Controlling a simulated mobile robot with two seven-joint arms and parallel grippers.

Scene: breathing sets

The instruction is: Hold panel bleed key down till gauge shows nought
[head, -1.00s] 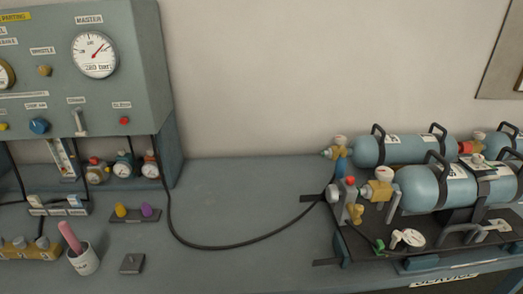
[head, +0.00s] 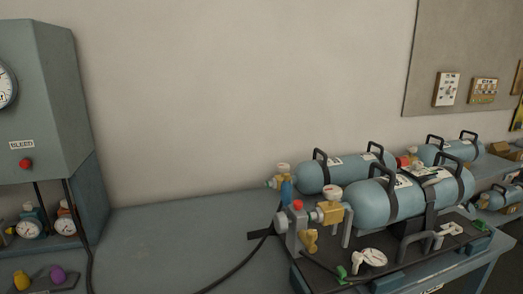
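The grey-green panel (head: 45,100) stands at the left, cut off by the picture edge. Its red bleed key (head: 26,164) sits under a label reading BLEED. Above it, the panel's gauge (head: 4,85) shows only its right rim, so its reading is hidden. Neither of my grippers shows in the head view.
Blue cylinders with black handles (head: 385,200) rest on a dark stand (head: 375,262) at the right. A black hose (head: 240,264) runs across the bench. The bench (head: 170,232) between panel and cylinders is otherwise clear. More cylinders (head: 448,150) stand behind.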

